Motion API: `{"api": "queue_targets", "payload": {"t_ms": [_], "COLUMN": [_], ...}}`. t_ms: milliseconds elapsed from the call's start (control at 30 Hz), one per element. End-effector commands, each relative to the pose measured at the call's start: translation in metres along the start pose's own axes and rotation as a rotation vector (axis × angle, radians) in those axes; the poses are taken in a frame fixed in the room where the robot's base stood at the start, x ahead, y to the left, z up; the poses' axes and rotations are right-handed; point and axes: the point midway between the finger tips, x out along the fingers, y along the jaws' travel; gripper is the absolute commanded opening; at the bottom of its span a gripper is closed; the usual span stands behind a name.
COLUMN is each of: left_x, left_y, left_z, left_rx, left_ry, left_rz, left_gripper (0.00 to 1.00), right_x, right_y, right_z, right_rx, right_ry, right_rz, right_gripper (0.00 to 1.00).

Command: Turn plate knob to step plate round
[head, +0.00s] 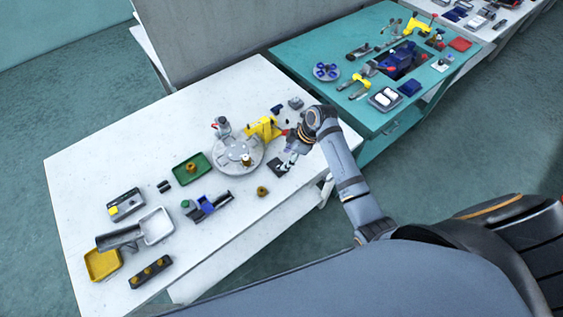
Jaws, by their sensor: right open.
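The round grey plate (230,158) lies on the white table, with a small brass part (246,160) standing near its front edge. A yellow clamp-like fixture (263,128) stands at the plate's back right. I cannot tell which part is the plate knob. My right gripper (285,166) is just right of the plate, low over a small dark pad (277,165). It is open, with nothing seen between the fingers. The gripper and wrist hide part of the table there. My left gripper does not show.
Yellow (102,265) and pale trays are at the left. A teal table (330,112) with several parts stands behind right.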

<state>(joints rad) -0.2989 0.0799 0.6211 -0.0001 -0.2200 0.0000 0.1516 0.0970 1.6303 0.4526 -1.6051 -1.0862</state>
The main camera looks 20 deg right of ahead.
Motion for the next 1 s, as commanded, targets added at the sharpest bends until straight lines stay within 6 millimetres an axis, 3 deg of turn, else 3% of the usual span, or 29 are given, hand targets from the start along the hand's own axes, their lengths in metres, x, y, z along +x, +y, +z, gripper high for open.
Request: {"api": "queue_targets", "payload": {"t_ms": [100,300,633,1000], "left_x": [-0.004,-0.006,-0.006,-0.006], "left_y": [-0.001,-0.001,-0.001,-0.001], "left_z": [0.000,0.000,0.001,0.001], "left_rx": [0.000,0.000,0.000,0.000], "left_ry": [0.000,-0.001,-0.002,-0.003], "left_rz": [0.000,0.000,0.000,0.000], "left_gripper": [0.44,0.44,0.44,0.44], "right_x": [0.023,0.050,0.055,0.054], "right_y": [-0.001,0.000,0.000,0.000], "right_z": [-0.001,0.000,0.000,0.000], "right_rx": [0.002,0.001,0.001,0.001], "right_ry": [0.001,0.000,-0.001,-0.001], "right_rz": [-0.003,0.000,0.002,0.001], "right_gripper": [0.55,0.55,0.55,0.05]}}
